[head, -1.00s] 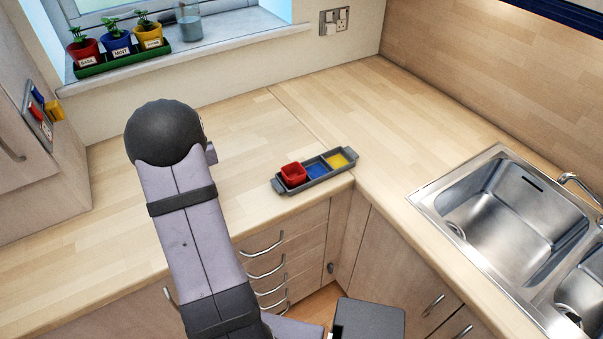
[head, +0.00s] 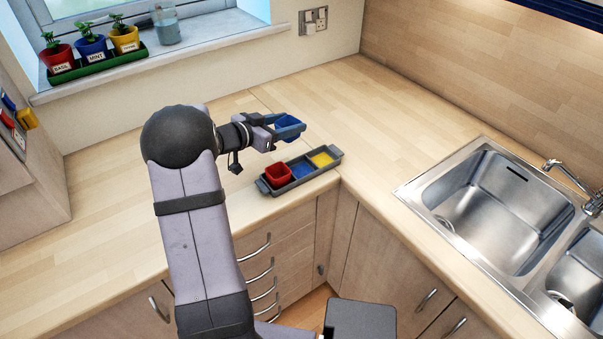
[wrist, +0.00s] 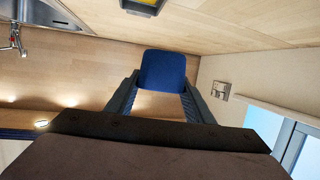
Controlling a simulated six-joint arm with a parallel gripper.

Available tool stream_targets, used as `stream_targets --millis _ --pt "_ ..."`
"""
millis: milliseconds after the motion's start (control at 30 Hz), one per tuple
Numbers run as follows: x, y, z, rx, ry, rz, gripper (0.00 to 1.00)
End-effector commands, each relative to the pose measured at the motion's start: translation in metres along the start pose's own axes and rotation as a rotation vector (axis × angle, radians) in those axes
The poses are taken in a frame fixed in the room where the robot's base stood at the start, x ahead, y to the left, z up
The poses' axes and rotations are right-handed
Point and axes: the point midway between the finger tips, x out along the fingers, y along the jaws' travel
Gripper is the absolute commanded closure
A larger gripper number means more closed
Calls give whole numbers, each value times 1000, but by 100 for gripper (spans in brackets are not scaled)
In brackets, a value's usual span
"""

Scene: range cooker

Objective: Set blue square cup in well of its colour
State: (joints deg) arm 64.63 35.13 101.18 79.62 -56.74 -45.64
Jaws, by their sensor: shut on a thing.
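My gripper (head: 277,130) is shut on the blue square cup (head: 289,124) and holds it in the air, tilted, above and behind the grey tray (head: 262,187). In the wrist view the cup (wrist: 163,70) sits between the two fingertips of my gripper (wrist: 163,88). The tray rests on the worktop near its inner corner and has three wells in a row. A red cup (head: 278,174) stands in the left well. The middle blue well (head: 302,169) and the right yellow well (head: 321,160) look empty. The tray's yellow end shows at the top of the wrist view.
A steel sink (head: 490,210) with a tap (head: 560,167) is at the right. Potted herbs in a green tray (head: 97,62) and a glass jar (head: 166,25) stand on the windowsill. The worktop around the tray is clear.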

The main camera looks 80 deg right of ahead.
Motion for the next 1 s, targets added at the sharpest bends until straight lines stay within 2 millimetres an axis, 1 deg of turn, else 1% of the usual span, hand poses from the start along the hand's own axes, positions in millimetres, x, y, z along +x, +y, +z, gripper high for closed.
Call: stream_targets --millis 33,100,200,300,467,567,700,800,900,1000 --pt "6 11 3 15 0 50 77" --pt "11 23 6 33 0 106 77" --pt "15 34 10 48 -1 158 77" --pt "16 40 10 57 0 184 77" --pt "17 41 14 58 -1 190 77" --pt "20 41 25 55 -2 189 77" --pt "27 41 46 54 -2 189 77" --pt "30 40 58 56 -2 188 77" --pt "32 40 64 57 -1 187 77" --pt "33 40 66 59 0 186 77"
